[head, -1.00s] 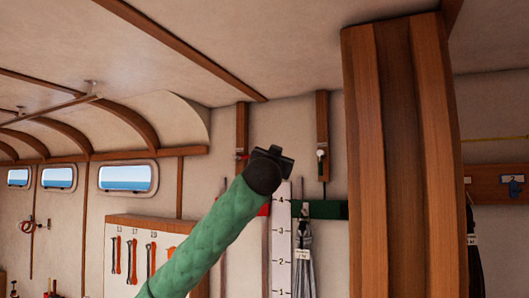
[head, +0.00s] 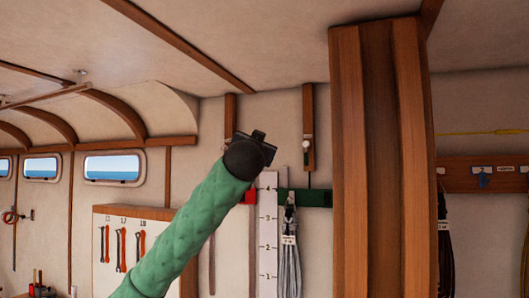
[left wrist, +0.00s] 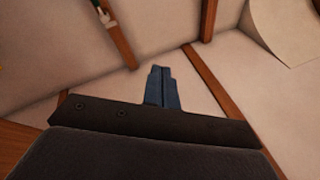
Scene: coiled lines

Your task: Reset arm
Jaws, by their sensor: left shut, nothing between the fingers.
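My left arm, in a green quilted sleeve, rises from the bottom left in the head view. It ends in a black wrist and my left gripper (head: 262,140), raised in front of the back wall near a wooden strip. In the left wrist view the two blue-grey fingers of the left gripper (left wrist: 160,72) lie together, shut and empty. They point toward the ceiling and its wooden beams. My right gripper is not in view.
A thick wooden post (head: 378,160) stands right of the left arm. Behind are a numbered white scale (head: 267,235), a hanging grey coil (head: 289,255) and a wrench board (head: 125,240). A dark coil (head: 445,245) hangs right of the post. Open air surrounds the gripper.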

